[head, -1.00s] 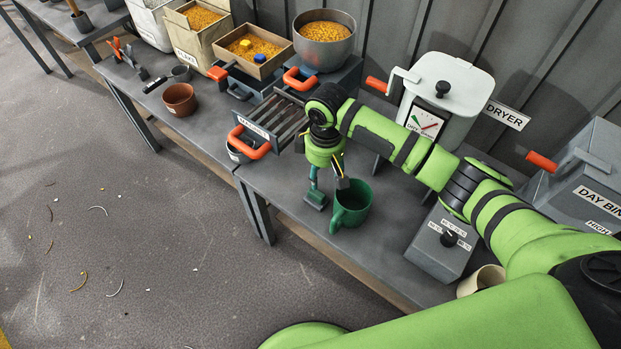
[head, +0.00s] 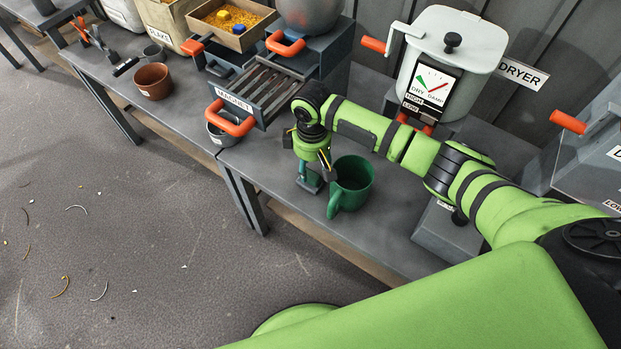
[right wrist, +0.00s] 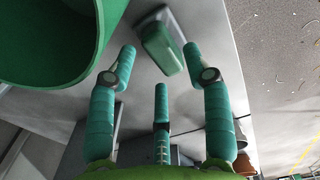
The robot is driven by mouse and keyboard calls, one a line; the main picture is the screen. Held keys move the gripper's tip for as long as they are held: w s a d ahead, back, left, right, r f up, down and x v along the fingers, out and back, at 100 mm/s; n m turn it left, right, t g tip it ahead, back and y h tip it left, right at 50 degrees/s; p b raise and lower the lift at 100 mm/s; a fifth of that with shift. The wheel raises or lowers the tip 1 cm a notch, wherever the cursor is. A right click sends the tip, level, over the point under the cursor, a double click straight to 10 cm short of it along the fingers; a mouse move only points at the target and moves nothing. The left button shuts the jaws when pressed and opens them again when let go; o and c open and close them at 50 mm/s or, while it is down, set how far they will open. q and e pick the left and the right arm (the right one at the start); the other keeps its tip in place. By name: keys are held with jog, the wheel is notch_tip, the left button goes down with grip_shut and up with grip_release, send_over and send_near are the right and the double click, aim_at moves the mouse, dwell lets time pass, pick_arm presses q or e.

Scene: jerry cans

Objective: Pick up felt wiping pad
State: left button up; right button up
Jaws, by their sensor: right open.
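The felt wiping pad is most likely the small block with a green layer and a pale grey layer (right wrist: 162,42) in the right wrist view. In the head view it shows as a small teal-grey block (head: 310,183) on the bench, left of the green mug (head: 352,184). My right gripper (head: 315,172) points down just above the block and partly hides it. In the right wrist view its teal fingers (right wrist: 160,58) are spread and empty, with the block beyond the tips. Contact cannot be told. My left gripper is not in view.
The green mug stands close beside the gripper and fills the upper left of the right wrist view (right wrist: 60,45). The magnet drawer with an orange handle (head: 232,118) is behind left. The dryer (head: 445,60) stands behind right. The bench's front edge is near.

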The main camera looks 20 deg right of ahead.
aim_at(312, 172)
notch_tip(312, 172, down, 4)
jog(key=shift+r, duration=0.1)
jog(key=c, duration=0.9)
jog(key=shift+c, duration=0.2)
jog(key=shift+r, duration=0.15)
notch_tip(312, 172, up, 18)
jog(key=shift+p, duration=0.4)
jog(key=shift+o, duration=0.7)
